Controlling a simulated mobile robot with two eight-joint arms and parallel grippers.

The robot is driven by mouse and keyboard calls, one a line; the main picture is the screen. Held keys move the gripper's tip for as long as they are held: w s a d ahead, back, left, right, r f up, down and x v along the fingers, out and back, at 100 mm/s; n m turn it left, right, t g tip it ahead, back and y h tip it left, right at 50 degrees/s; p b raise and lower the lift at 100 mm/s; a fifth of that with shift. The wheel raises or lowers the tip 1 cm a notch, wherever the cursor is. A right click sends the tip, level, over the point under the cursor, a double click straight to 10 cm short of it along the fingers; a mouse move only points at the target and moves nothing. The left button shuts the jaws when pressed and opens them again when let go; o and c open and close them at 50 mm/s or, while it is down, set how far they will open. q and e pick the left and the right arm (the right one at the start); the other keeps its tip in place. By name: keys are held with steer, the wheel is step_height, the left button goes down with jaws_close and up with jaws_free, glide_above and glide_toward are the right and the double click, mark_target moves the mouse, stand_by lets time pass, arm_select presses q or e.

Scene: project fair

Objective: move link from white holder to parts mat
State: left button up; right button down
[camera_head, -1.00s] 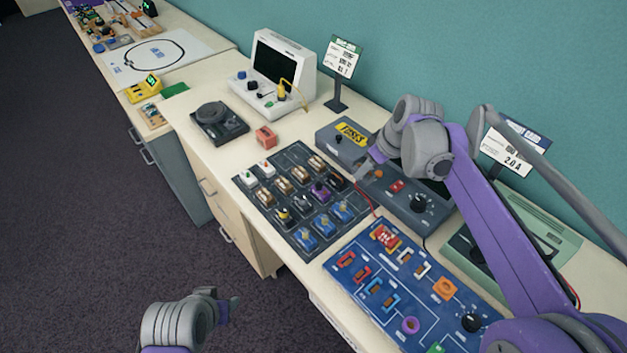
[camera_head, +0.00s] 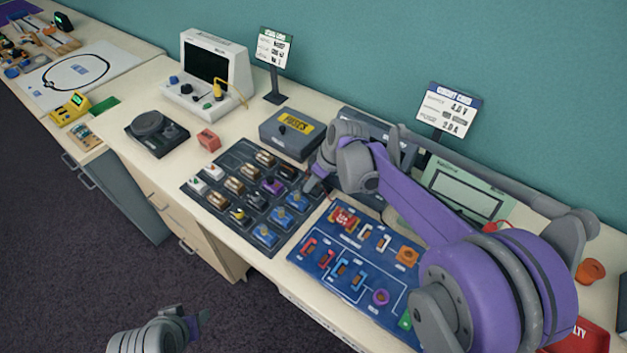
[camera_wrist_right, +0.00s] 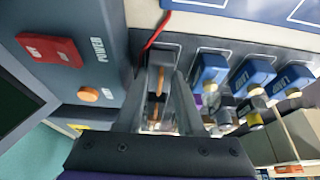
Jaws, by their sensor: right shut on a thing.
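My right gripper (camera_head: 311,186) is over the right end of the dark parts mat (camera_head: 213,213). In the right wrist view its fingers (camera_wrist_right: 164,82) are shut on a small clear link with a copper strip (camera_wrist_right: 157,84), close above a mat cell. I cannot tell whether the link touches the mat. White holders (camera_head: 365,234) stand on the blue board (camera_head: 312,256), right of the mat; their contents are too small to tell. My left gripper (camera_head: 204,317) is low at the left, over the floor, away from the table; its jaw opening is unclear.
A grey fuse box (camera_head: 287,137) and a power unit with a red switch (camera_wrist_right: 50,50) stand close behind. A red wire (camera_wrist_right: 158,28) runs by the fingers. Sign stands (camera_head: 447,108) rise at the back.

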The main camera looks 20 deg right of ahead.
steer(key=shift+f, duration=0.2)
steer(key=c, duration=0.8)
jaws_free()
steer(key=p+v, duration=0.1)
steer(key=v, duration=1.1)
steer(key=shift+r, duration=0.25)
